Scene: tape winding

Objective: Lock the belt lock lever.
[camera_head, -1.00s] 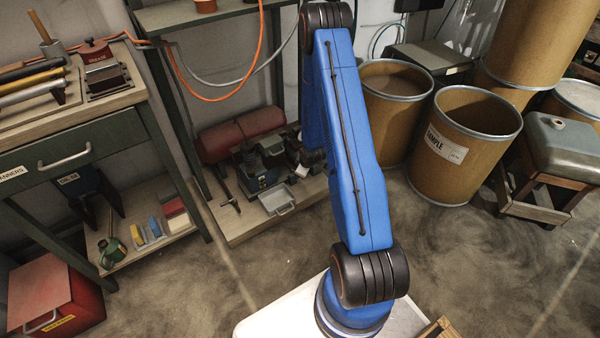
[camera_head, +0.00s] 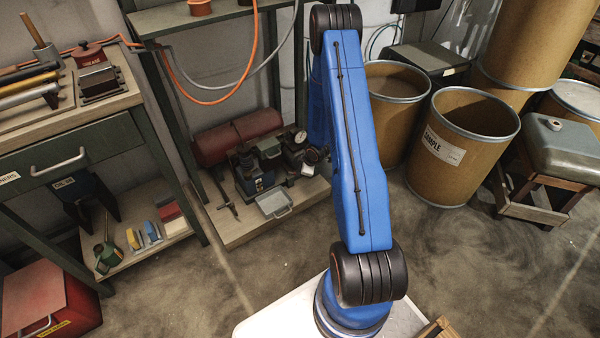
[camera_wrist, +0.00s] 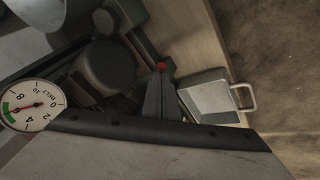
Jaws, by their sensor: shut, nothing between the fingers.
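The belt machine (camera_head: 253,175) stands on the low shelf in the head view, with a round gauge (camera_head: 300,137) at its right. In the wrist view the gauge marked BELT (camera_wrist: 30,107) is at the left, its red needle pointing toward the green band. My gripper (camera_wrist: 160,76) appears as dark, closed fingers near the middle of the wrist view, with nothing held. A small red spot (camera_wrist: 160,66) shows right at the fingertips; I cannot tell whether it is part of the lock lever or whether they touch. The lever is not clearly made out.
A grey tray with a handle (camera_wrist: 210,97) lies just right of the fingers and also shows in the head view (camera_head: 273,204). A red cylinder (camera_head: 237,136) lies behind the machine. Cardboard drums (camera_head: 462,150) stand to the right. The floor in front is open.

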